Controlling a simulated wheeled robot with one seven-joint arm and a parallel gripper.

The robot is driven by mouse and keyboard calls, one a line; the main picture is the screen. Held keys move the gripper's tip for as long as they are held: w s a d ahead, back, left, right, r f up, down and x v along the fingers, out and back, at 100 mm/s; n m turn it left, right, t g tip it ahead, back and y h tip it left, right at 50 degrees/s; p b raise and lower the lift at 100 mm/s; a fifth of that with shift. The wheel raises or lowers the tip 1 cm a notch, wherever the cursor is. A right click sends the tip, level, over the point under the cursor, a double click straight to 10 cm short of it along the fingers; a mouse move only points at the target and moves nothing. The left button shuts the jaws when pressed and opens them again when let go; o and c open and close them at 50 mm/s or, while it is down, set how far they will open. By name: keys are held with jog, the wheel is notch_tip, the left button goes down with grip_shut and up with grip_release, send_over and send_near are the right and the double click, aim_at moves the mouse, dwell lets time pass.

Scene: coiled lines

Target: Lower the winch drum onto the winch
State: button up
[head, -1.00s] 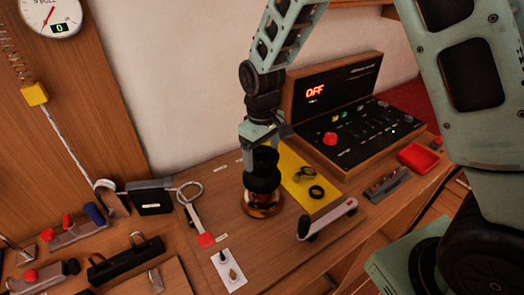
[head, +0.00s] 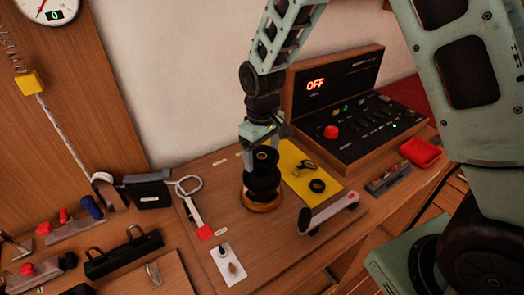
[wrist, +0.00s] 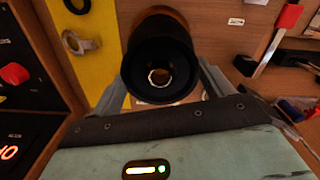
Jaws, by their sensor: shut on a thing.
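The winch drum (head: 264,170) is a black spool with a hole down its middle; it stands about upright. My gripper (head: 264,147) is shut on its upper part from behind. In the wrist view the drum (wrist: 161,55) sits between my two fingers, with a bright ring inside its bore. The winch (head: 262,201) is a round brass-coloured base on the wooden bench. The drum is directly over it, its lower flange hiding most of the base. I cannot tell whether the drum is fully seated or a slight gap remains.
A yellow mat (head: 295,163) with a black ring (head: 317,186) and a metal part (head: 305,167) lies to the right. A crank handle (head: 328,212) is at front right. A lever with a red end (head: 204,231) lies left. The control panel (head: 345,115) reads OFF behind.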

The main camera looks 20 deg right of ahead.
jog(key=shift+f+b, duration=1.35)
jog(key=shift+f, duration=0.7)
jog(key=o, duration=1.2)
jog(key=shift+c, duration=0.2)
notch_tip(320, 180, up, 5)
jog(key=p, duration=0.4)
jog(key=shift+r, duration=0.1)
